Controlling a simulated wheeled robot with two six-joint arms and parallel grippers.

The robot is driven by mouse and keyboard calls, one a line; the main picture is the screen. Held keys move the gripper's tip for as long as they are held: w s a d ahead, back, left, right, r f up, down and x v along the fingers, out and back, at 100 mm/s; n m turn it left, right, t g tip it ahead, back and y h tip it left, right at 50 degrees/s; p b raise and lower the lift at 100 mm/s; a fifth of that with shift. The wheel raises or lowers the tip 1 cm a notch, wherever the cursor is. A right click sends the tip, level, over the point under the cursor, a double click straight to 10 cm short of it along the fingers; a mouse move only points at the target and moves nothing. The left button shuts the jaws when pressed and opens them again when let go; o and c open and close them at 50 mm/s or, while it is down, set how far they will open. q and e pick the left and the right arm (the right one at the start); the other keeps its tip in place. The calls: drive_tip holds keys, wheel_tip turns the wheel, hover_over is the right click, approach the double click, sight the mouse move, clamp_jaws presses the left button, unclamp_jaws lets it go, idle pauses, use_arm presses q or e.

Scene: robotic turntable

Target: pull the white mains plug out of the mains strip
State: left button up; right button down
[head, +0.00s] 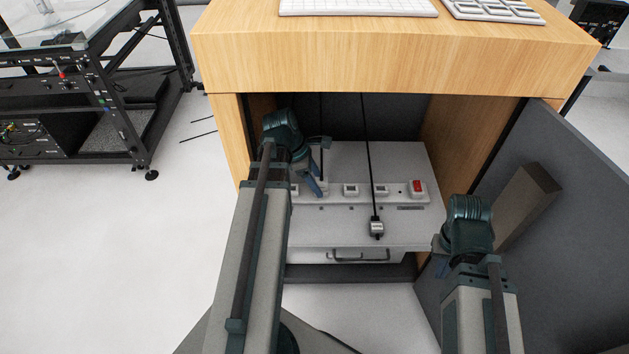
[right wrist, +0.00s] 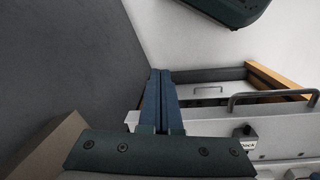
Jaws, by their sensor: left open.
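The mains strip (head: 335,191) is a long pale bar with several sockets and a red switch (head: 418,187), lying on the grey shelf inside the cabinet. A small white plug (head: 323,186) with a dark cord appears to stand in its left part, partly hidden by my left gripper. My left gripper (head: 316,186) is open at this plug; I cannot tell whether its fingers touch it. My right gripper is low in front of the open door at right, its fingers mostly hidden in the head view. In the right wrist view my right gripper (right wrist: 161,74) is shut and empty.
A grey-white block (head: 376,228) on a black cord lies in front of the strip; it also shows in the right wrist view (right wrist: 245,140). A drawer with a dark handle (head: 360,256) is below. The wooden desk top (head: 390,60) overhangs; the open door (head: 575,190) bounds the right.

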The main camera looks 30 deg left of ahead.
sight(323, 180)
use_arm(q)
clamp_jaws()
drive_tip(key=shift+r, duration=0.15)
drive_tip(key=shift+r+p, duration=2.1)
drive_tip(key=shift+p, duration=0.1)
